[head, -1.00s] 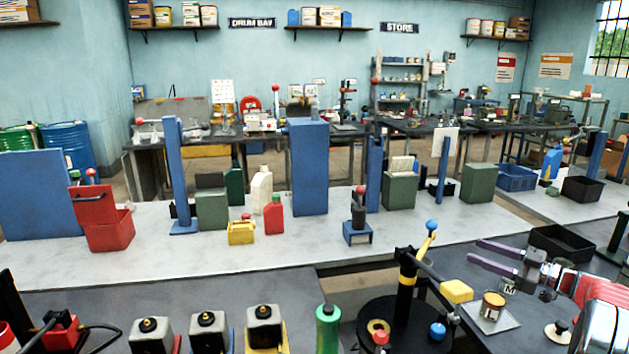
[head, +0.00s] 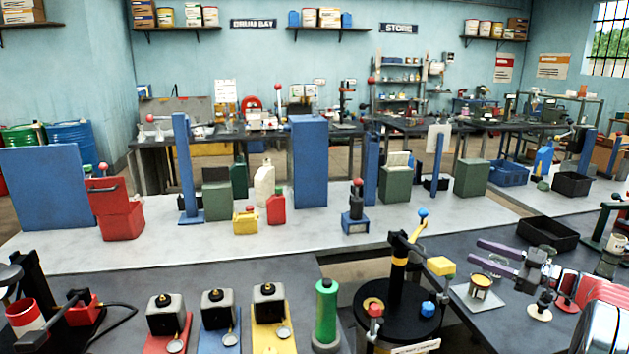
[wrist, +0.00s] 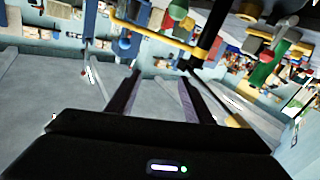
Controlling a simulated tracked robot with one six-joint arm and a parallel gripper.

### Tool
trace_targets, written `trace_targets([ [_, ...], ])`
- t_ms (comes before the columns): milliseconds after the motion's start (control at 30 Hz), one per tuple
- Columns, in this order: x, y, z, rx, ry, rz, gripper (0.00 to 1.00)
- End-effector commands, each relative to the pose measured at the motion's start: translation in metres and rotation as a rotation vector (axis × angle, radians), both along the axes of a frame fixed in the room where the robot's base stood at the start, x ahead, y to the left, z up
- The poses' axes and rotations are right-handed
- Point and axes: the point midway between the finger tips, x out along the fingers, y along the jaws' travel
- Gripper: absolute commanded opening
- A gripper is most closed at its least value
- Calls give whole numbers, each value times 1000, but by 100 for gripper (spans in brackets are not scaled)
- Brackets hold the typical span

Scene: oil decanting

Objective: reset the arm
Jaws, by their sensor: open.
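My gripper (head: 476,251) is at the right of the head view, with its two purplish fingers pointing left and apart. Nothing is between them. My red and silver arm reaches in from the lower right edge. In the wrist view my gripper (wrist: 160,75) also shows two dark, spread fingers with an empty gap. The wrist view is strongly tilted. In the head view the fingers appear just above a small tin (head: 481,286) on a light square plate (head: 470,300); I cannot tell the height between them.
A black round stand (head: 397,310) with a post and yellow lever is left of the gripper. A black tray (head: 547,233) lies behind it. A small knobbed piece (head: 541,307) is near my arm.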

Motion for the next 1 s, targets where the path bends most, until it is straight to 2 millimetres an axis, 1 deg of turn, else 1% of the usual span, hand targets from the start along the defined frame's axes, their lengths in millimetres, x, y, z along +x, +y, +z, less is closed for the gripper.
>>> trace_targets([
  [67,2,-1,-1,-20,-14,-9,47],
  [267,16,-14,-7,-72,-30,-84,47],
  [433,29,-31,-14,-103,-38,-173,47],
  [567,40,-47,-24,-122,-33,-262,47],
  [667,47,-64,-38,-137,-17,-352,47],
  [800,54,-98,-57,-168,25,-526,47],
  [900,54,-121,-63,-194,65,-652,47],
  [1000,50,-138,-66,-222,113,-768,47],
])
